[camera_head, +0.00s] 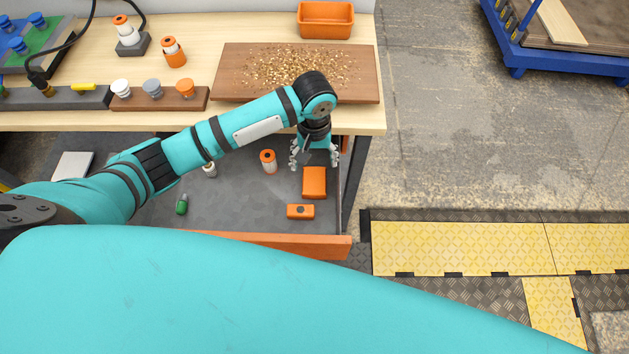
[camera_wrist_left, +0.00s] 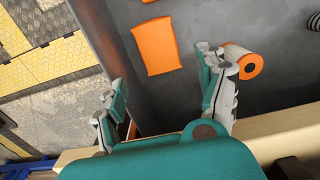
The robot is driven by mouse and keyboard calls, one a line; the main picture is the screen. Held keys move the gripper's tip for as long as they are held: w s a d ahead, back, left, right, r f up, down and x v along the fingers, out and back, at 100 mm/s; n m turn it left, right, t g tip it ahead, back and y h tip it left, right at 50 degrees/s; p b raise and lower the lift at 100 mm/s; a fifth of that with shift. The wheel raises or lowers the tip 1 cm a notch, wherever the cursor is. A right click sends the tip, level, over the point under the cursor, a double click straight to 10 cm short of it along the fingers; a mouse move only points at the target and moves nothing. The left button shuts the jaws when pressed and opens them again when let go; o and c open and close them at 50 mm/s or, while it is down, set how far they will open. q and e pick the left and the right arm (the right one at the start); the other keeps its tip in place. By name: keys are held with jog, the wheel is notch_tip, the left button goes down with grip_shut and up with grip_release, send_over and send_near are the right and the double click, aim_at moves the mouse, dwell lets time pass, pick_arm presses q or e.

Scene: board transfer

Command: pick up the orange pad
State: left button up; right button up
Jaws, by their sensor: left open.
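The orange pad (camera_head: 314,183) lies flat on the grey floor of the open drawer (camera_head: 245,200), near its right side. It is a plain rounded rectangle, and also shows in the left wrist view (camera_wrist_left: 158,47). My left gripper (camera_head: 315,158) is open and empty, pointing down into the drawer just behind the pad in the head view. In the left wrist view the open fingers (camera_wrist_left: 162,75) stand apart, with the pad beyond the gap between them and not touched. My right gripper is not in view.
An orange-and-white cylinder (camera_head: 268,161) is left of the gripper, close by a finger in the wrist view (camera_wrist_left: 243,62). A small orange block (camera_head: 300,211) lies in front of the pad. A green bottle (camera_head: 182,204) is farther left. The wooden table (camera_head: 364,118) overhangs the drawer's back.

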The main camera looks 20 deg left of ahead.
aim_at(314, 177)
pick_arm(q)
notch_tip(314, 177, down, 10)
jog(key=shift+r, duration=0.2)
dwell(0.3)
jog(key=c, duration=0.8)
